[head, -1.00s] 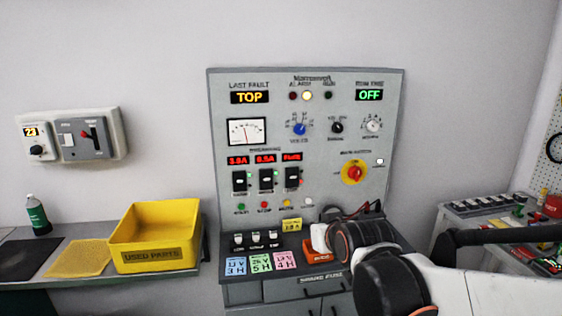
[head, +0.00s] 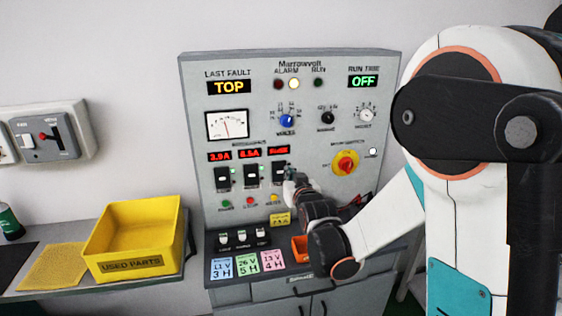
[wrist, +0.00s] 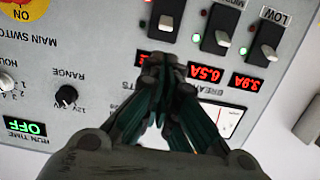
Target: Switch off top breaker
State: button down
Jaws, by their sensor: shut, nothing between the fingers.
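Three black breakers stand in a row on the grey panel (head: 290,67). They are the left one (head: 222,178), the middle one (head: 251,174) and the right one, whose top shows (head: 279,168). In the wrist view, upside down, they are the LOW breaker (wrist: 267,40), the middle breaker (wrist: 218,30) and the third breaker (wrist: 166,18). My gripper (head: 288,178) is shut and empty, in front of the third breaker. Its fingertips (wrist: 163,66) cover that breaker's display in the wrist view. I cannot tell whether they touch the panel. The LAST FAULT display (head: 229,87) reads TOP.
A red and yellow main switch (head: 345,163) sits to the right of my gripper. Knobs (head: 287,120) and a needle meter (head: 227,125) are above the breakers. Small fuse holders (head: 242,238) stand below. A yellow used parts bin (head: 133,229) is at left.

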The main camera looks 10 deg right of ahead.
aim_at(280, 172)
dwell(0.3)
jog(key=w, duration=0.3)
jog(key=w+f+b, duration=0.1)
jog(key=w, duration=0.2)
jog(key=w+b, duration=0.1)
jog(key=w, duration=0.3)
jog(key=shift+f, duration=0.25)
jog(key=shift+s, duration=0.1)
jog(key=shift+s+f+b, duration=0.4)
jog(key=shift+f, duration=0.05)
dwell(0.5)
jog(key=shift+s+f, duration=0.1)
jog(key=shift+s+f+b, duration=0.4)
jog(key=shift+f+b, duration=0.3)
